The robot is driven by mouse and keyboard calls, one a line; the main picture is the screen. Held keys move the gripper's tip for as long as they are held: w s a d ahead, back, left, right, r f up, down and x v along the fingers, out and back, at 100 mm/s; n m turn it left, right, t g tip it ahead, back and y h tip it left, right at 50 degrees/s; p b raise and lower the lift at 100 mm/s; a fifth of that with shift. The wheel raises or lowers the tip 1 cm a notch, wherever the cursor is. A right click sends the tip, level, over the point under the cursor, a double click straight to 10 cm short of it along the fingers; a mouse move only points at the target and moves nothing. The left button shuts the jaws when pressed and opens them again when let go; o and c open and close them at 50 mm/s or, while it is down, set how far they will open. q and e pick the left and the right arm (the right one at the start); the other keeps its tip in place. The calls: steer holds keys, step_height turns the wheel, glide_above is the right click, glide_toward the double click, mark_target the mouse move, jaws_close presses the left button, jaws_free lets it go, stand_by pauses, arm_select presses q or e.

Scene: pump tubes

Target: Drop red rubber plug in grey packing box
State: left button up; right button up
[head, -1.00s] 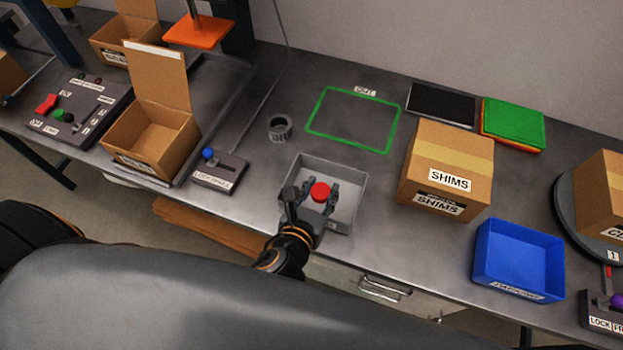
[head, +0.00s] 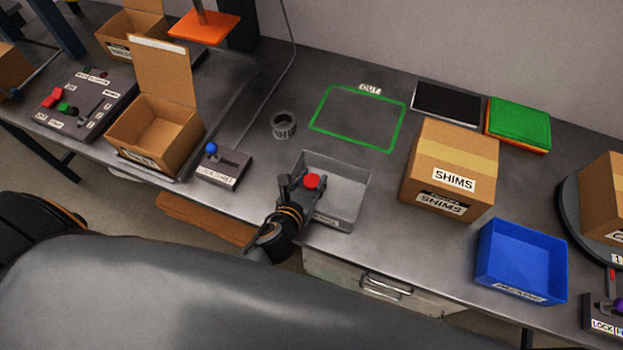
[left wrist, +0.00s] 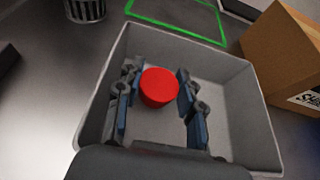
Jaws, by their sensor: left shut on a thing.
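The red rubber plug (head: 312,181) is a short round piece held between the fingers of my left gripper (head: 303,186). The left wrist view also shows the plug (left wrist: 159,87) between the fingertips of the gripper (left wrist: 158,93). The grey packing box (head: 351,186) is an open, shallow box at the front of the bench. The gripper and plug are over the left part of its opening, and the box walls (left wrist: 255,122) surround them in the left wrist view. I cannot tell the plug's exact height above the box floor. My right gripper is out of view.
A SHIMS carton (head: 450,165) and a blue bin (head: 521,262) stand to the right. The green-outlined area (head: 360,118) behind the box is empty.

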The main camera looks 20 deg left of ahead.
arm_select(q)
steer(key=shift+f+b, duration=0.45)
steer(key=shift+f, duration=0.2)
steer(key=o, duration=0.7)
steer(key=shift+o, duration=0.2)
steer(key=shift+r+p, duration=0.45)
steer(key=shift+r, duration=0.15)
steer(key=b+v, duration=0.1)
steer(key=v, duration=1)
steer(key=shift+f, duration=0.15)
steer(key=shift+s+r+b, duration=0.3)
steer(key=shift+s+r, duration=0.1)
steer(key=shift+s, duration=0.15)
steer(key=shift+a, duration=0.1)
